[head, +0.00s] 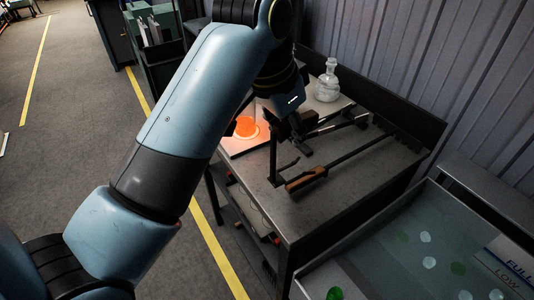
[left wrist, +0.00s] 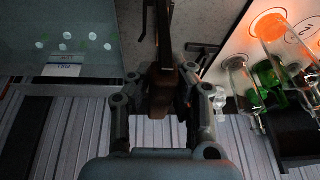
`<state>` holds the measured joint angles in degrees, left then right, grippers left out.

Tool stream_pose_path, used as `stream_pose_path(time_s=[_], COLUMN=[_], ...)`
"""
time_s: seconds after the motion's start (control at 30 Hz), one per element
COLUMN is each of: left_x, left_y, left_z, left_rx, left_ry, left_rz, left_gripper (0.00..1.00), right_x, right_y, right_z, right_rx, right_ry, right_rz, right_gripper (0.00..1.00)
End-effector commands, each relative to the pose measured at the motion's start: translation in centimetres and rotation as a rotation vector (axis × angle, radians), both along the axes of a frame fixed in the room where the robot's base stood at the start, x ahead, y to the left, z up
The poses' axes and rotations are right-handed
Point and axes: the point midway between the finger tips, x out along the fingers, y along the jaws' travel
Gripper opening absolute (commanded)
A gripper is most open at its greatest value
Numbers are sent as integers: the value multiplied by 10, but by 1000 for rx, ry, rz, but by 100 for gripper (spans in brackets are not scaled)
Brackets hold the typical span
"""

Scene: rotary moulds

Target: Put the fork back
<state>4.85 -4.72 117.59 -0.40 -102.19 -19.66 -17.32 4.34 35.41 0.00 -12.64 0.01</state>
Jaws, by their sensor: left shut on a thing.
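The fork, as far as I can tell, is the dark rod with a brown handle (left wrist: 163,88) between my left gripper's fingers in the left wrist view. My left gripper (left wrist: 163,105) is shut on it; the fork's far end is out of that view. In the head view my left gripper (head: 290,130) is low over the metal bench (head: 345,190), partly hidden by its own wrist. A long tool with a brown handle (head: 305,180) shows just in front of it, its dark shaft reaching right. I cannot tell whether this is the held piece. My right gripper is not in view.
A glowing orange disc (head: 246,127) is left of the gripper, on a pale plate. A clear bottle (head: 327,82) stands behind; glass vessels (left wrist: 270,80) show close by in the wrist view. A grey bin (head: 375,260) with green and white pieces is front right.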

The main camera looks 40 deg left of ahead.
Motion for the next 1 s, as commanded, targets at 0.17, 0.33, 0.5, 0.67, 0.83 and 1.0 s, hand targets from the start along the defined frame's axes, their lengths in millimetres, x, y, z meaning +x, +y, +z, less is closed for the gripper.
stream_pose_path(time_s=[0.17, 0.33, 0.5, 0.67, 0.83, 1.0], left_x=[16, 38, 54, 59, 59, 60], left_y=[28, 65, 89, 97, 96, 97], left_z=[-17, -42, -61, -70, -95, -108], left_rx=[12, 8, 4, 2, 0, 2], left_ry=[3, 3, 2, 0, 3, -1], left_rz=[0, 2, 1, 1, 1, 0], left_gripper=[0, 0, 0, 0, 0, 0], right_x=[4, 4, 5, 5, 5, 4], right_y=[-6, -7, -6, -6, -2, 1], right_z=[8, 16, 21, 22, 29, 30], right_rx=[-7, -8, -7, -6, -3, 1], right_ry=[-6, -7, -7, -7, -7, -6], right_rz=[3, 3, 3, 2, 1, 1], right_gripper=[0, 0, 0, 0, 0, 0])
